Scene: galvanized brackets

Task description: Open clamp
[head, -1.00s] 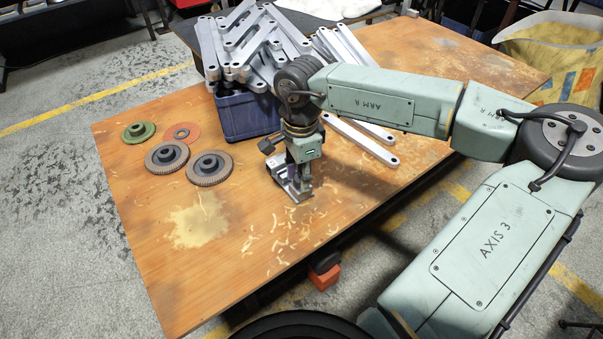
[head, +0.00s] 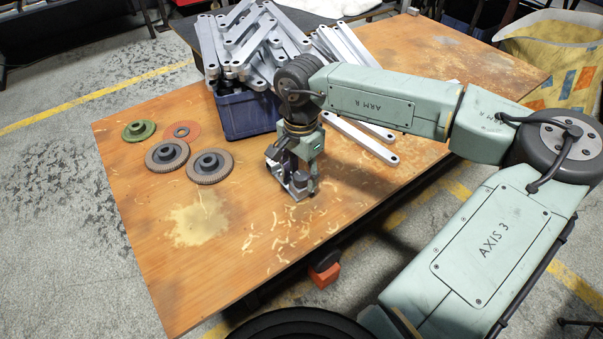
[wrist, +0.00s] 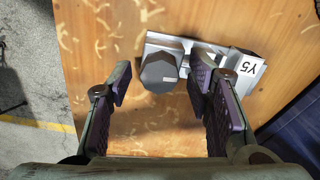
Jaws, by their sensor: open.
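The clamp (wrist: 205,51) is a small metal fixture on the wooden table, with a dark hexagonal knob (wrist: 160,71) and a white block marked Y5 (wrist: 249,67) at one end. In the wrist view my gripper (wrist: 160,85) is open, with the knob between its two purple-padded fingertips and no clear contact on either side. In the head view my gripper (head: 301,183) is right over the clamp (head: 299,193) and hides much of it. Whether the clamp is open or shut cannot be told.
A blue crate (head: 246,118) heaped with galvanized brackets (head: 255,45) stands just behind the gripper. More brackets (head: 362,138) lie to its right. Grinding discs (head: 209,166) lie on the left of the table (head: 150,245). The front of the table holds only shavings.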

